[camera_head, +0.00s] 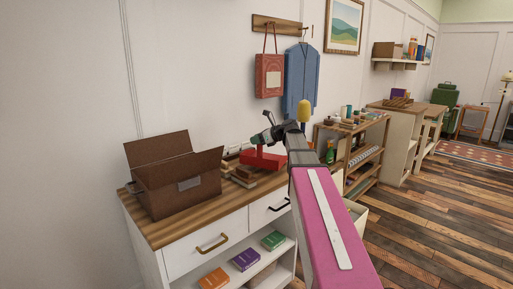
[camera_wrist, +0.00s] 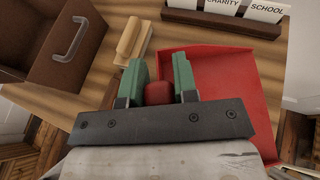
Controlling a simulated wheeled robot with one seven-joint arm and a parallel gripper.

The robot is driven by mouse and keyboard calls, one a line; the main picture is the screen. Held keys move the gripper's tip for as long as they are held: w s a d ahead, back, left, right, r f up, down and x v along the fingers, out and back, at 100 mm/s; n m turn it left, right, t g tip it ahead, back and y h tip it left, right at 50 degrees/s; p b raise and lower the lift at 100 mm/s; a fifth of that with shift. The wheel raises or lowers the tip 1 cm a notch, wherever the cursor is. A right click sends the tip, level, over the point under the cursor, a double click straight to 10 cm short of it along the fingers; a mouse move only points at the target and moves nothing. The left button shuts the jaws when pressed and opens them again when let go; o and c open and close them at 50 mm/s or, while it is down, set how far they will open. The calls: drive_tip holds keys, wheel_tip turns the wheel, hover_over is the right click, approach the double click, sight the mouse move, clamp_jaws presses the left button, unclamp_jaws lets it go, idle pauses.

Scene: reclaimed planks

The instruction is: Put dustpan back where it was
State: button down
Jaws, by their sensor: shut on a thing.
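The red dustpan (camera_head: 264,158) is at the right end of the wooden-topped white cabinet (camera_head: 165,229) in the head view. In the wrist view the dustpan (camera_wrist: 225,75) shows its wide tray to the right and its handle between my fingers. My gripper (camera_wrist: 158,88), with green fingers, is shut on the dustpan's handle. My gripper also shows in the head view (camera_head: 262,137), above the dustpan. I cannot tell whether the dustpan touches the cabinet top.
An open brown box (camera_head: 175,180) stands on the cabinet's left part. A small wooden-backed brush or block (camera_wrist: 132,40) lies left of the dustpan. A dark holder with labelled cards (camera_wrist: 222,22) is behind it. A shelf unit (camera_head: 350,150) stands farther right.

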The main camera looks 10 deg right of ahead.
sight(257, 146)
drive_tip(key=shift+f, duration=1.75)
drive_tip(key=c, duration=0.9)
unclamp_jaws()
drive_tip(key=v, duration=1.2)
